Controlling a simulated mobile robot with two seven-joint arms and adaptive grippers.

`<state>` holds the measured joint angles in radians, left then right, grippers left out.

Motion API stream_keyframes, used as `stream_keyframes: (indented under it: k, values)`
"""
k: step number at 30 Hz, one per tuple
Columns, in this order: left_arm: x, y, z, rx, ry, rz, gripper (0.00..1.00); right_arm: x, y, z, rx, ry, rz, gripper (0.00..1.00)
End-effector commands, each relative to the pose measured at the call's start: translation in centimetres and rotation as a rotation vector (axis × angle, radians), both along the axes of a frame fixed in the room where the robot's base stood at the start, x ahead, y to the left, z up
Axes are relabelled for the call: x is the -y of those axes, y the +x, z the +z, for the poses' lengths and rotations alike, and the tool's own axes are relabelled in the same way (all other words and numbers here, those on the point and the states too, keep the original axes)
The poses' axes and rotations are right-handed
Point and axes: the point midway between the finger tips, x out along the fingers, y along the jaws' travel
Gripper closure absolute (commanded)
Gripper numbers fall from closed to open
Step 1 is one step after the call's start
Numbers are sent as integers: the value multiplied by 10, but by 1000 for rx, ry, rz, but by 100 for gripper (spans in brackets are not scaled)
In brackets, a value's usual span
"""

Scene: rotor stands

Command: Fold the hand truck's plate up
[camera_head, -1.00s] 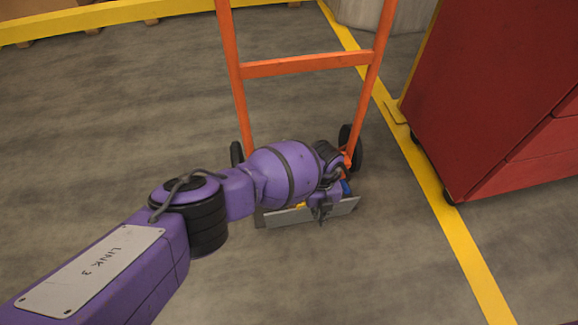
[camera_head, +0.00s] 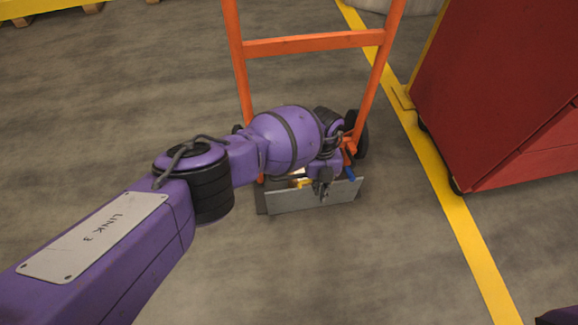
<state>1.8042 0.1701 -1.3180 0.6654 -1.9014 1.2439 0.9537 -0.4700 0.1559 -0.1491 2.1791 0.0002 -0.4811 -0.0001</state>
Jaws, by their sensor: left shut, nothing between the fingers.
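The orange hand truck (camera_head: 315,43) stands upright on the floor, its black wheels at the lower sides. Its grey plate (camera_head: 315,199) is at the foot, showing a broad face toward me and looking tilted up from the floor; the exact angle is hard to tell. My left gripper (camera_head: 323,190) is shut and empty, fingers pointing down at the plate's upper edge; I cannot tell whether they touch it. My purple left arm hides part of the truck's lower frame and left wheel. My right gripper is not in view.
Small blue (camera_head: 349,174) and yellow (camera_head: 302,183) parts show just behind the plate. A red cabinet (camera_head: 500,90) on casters stands to the right, beyond a yellow floor line (camera_head: 440,180). The floor left of the truck and in front of the plate is clear.

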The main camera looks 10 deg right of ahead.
Motion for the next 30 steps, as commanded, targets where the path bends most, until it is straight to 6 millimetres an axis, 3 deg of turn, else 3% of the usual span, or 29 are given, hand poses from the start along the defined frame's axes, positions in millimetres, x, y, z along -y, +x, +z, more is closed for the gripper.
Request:
stream_keyframes:
  k: [1,7,18,24,30]
  values:
    - [-5,19,7,39,0,8,100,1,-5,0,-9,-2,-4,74]
    - [-3,21,29,36,-4,6,100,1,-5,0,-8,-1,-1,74]
    - [-1,20,101,11,-2,1,100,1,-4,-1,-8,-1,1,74]
    - [-1,20,118,5,0,0,100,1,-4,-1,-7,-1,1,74]
    - [0,19,120,3,0,-1,100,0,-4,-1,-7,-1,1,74]
